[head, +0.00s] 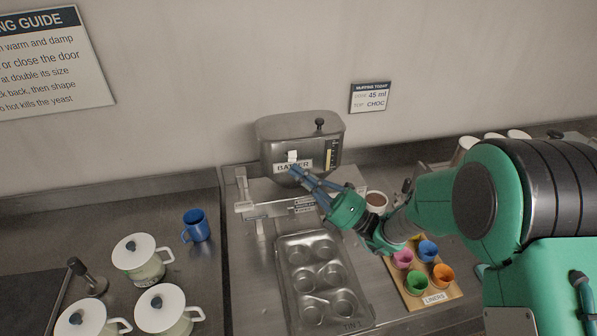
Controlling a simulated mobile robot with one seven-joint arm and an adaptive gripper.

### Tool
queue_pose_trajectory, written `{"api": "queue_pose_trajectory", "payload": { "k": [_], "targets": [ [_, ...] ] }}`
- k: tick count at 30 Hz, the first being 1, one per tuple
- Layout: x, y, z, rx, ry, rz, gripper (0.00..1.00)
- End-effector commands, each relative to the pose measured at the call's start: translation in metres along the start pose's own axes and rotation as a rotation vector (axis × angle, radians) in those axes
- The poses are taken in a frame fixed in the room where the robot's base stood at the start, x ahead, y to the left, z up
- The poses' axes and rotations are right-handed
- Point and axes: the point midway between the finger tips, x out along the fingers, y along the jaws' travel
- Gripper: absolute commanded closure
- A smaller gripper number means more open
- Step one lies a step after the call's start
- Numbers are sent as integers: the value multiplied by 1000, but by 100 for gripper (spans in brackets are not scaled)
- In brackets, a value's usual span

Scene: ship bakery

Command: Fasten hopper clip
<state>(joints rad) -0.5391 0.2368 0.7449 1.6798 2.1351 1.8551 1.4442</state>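The metal hopper (300,129) stands at the back of the counter with a dark knob on its lid and a "BATTER" label on its front. A small white piece (292,156) shows on the hopper front at the top of the label; I cannot tell if it is the clip. My gripper (305,174) is at the hopper's lower front, its fingers pointing up and left toward the label and covering part of it. Whether the fingers touch the hopper or hold anything is too small to tell.
A muffin tin (319,252) lies below the hopper. A board with colored liners (416,301) and a brown-filled cup (376,201) are to the right. A blue mug (197,226) and several white-lidded pots (141,256) stand left. A metal bracket (243,190) is beside the hopper.

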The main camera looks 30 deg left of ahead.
Motion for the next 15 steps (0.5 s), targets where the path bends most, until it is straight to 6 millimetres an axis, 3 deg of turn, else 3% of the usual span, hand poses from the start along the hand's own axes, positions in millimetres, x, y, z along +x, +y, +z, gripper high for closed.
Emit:
{"api": "queue_pose_trajectory", "payload": {
  "k": [15],
  "targets": [
    [1, 3, 2, 56, 0, -56, 100]
  ]
}}
